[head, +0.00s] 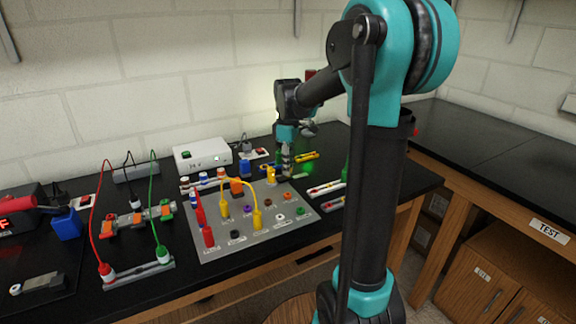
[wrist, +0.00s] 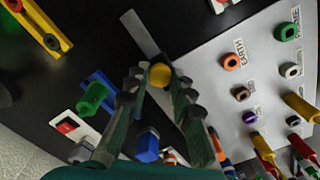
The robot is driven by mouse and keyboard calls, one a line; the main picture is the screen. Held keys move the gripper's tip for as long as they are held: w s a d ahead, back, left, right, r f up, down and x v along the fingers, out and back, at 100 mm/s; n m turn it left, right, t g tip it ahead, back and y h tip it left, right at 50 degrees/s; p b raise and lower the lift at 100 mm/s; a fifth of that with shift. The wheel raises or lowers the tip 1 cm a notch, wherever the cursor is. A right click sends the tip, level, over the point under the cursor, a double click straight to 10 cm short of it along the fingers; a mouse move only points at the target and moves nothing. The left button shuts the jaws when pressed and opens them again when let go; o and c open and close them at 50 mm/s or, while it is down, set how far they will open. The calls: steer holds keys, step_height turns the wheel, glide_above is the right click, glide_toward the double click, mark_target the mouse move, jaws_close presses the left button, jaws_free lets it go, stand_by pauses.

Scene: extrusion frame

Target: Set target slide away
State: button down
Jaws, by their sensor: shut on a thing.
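A round yellow knob (wrist: 160,75) sits on a thin grey strip (wrist: 140,33) in the wrist view. The strip runs from the knob to the upper left, past the edge of the grey socket panel (wrist: 205,80). My gripper (wrist: 157,80) is shut on the knob, with one finger on each side of it. In the head view my gripper (head: 287,172) points down at the far right corner of the socket panel (head: 205,247). My fingers partly hide the knob there. The strip's end (head: 299,176) shows right of the fingers.
A yellow bar (head: 307,156) lies beyond my gripper. Red and yellow cables (head: 256,216) arch over the panel. A white power box (head: 202,154) stands near the wall.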

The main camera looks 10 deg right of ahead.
mark_target(297, 176)
steer(key=shift+w+d, duration=0.3)
steer(key=shift+d, duration=0.6)
steer(key=shift+w+d, duration=0.3)
steer(key=shift+d, duration=0.55)
steer(key=c, duration=1.3)
jaws_free()
step_height(297, 176, up, 12)
